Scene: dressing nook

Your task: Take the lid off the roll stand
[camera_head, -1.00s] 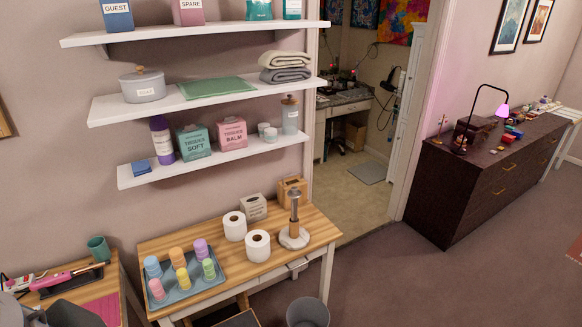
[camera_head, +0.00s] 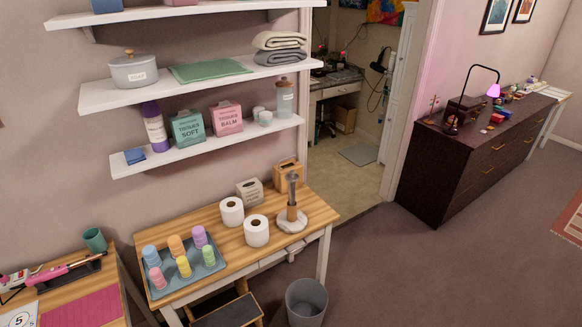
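The roll stand (camera_head: 292,222) stands upright on the wooden table, near its right end. Neither of my grippers shows in the head view.
A blue tray (camera_head: 158,292) of several coloured bottles lies on the table's left part. Two tissue boxes, one white (camera_head: 249,192) and one wooden (camera_head: 286,175), stand behind the stand. Shelves (camera_head: 205,149) hang above. A grey bin (camera_head: 306,301) and step stool (camera_head: 228,312) stand in front.

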